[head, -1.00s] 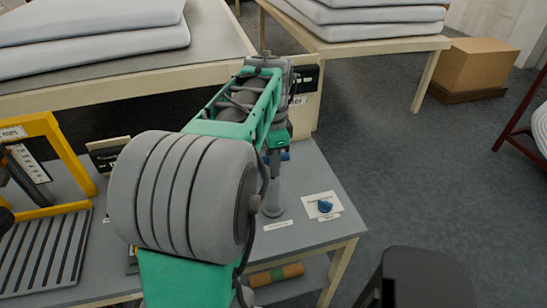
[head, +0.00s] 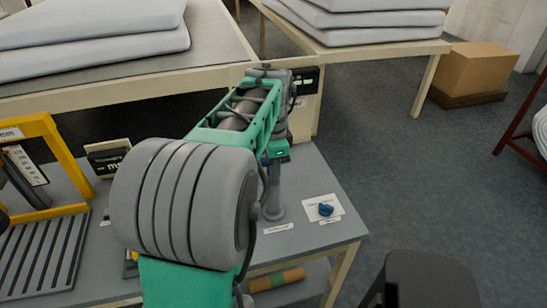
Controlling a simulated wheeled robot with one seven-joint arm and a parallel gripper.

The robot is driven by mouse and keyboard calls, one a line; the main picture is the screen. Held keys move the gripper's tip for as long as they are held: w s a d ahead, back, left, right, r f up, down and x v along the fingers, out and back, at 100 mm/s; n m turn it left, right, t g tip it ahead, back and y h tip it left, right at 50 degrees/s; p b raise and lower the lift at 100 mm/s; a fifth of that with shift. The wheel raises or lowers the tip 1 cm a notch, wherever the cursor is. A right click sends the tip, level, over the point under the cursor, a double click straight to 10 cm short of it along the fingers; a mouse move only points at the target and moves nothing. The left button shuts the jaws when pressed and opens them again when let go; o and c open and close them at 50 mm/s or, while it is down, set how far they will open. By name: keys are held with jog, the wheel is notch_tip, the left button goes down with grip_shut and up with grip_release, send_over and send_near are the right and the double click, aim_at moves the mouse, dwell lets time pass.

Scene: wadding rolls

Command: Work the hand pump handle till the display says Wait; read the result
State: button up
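My arm, green and grey, reaches over the grey bench (head: 320,170) and covers much of it. My gripper is hidden behind the arm's far links. A grey upright post on a round base, likely the hand pump (head: 273,200), stands on the bench beside the arm's end. Its handle is hidden behind the arm. A dark display (head: 306,80) is partly covered by the arm; no text on it can be read. Another dark display panel (head: 108,158) stands left of the arm, partly covered, with its text not fully readable.
A blue knob (head: 325,209) sits on a white plate at the bench's right. A yellow frame (head: 68,160) stands at the left. Grey pads (head: 90,50) lie on the table behind. A dark stool (head: 420,275) is at the lower right. Open floor lies to the right.

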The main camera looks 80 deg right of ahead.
jog(key=shift+a+f+b, duration=0.15)
jog(key=shift+f+b, duration=0.05)
jog(key=shift+f, duration=0.3)
jog(key=shift+a+f+b, duration=0.15)
jog(key=shift+f+b, duration=0.05)
jog(key=shift+f, duration=0.3)
jog(key=r+p, duration=0.2)
jog(key=r, duration=0.1)
jog(key=r+p, duration=0.3)
jog(key=r, duration=0.1)
jog(key=r+p, duration=0.3)
jog(key=r, duration=0.1)
jog(key=shift+d, duration=0.25)
jog(key=shift+r+p, duration=0.4)
jog(key=shift+p, duration=0.05)
dwell(0.5)
